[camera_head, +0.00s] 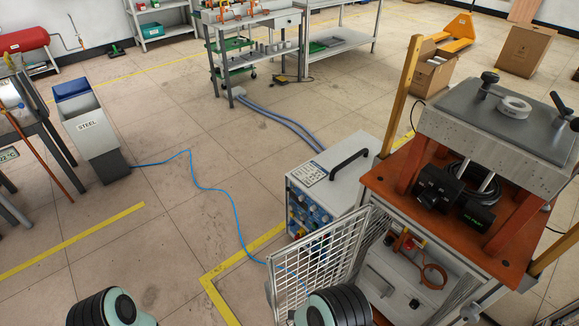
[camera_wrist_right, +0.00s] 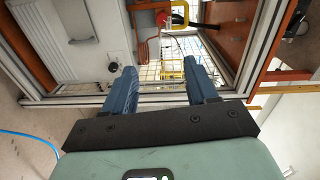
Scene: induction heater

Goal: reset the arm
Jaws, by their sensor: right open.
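My right gripper (camera_wrist_right: 160,75) is open and empty in the right wrist view, with its two blue fingers apart. It faces the lower compartment of the induction heater stand, whose metal frame (camera_wrist_right: 240,85) runs just beyond the fingers. A red-orange coil (camera_wrist_right: 143,50) shows past the fingertips, apart from them. In the head view the stand has an orange top (camera_head: 385,185), and the coil (camera_head: 433,277) sits inside the lower compartment. My right arm shows at the bottom middle; its fingers are hidden there. Only part of my left arm shows at bottom left; its gripper is out of view.
A white mesh door (camera_head: 315,262) stands open close to my right arm. A control box (camera_head: 330,185) is behind it. A blue cable (camera_head: 222,190) crosses the floor to a bin marked STEEL (camera_head: 92,130). The floor at left centre is mostly clear.

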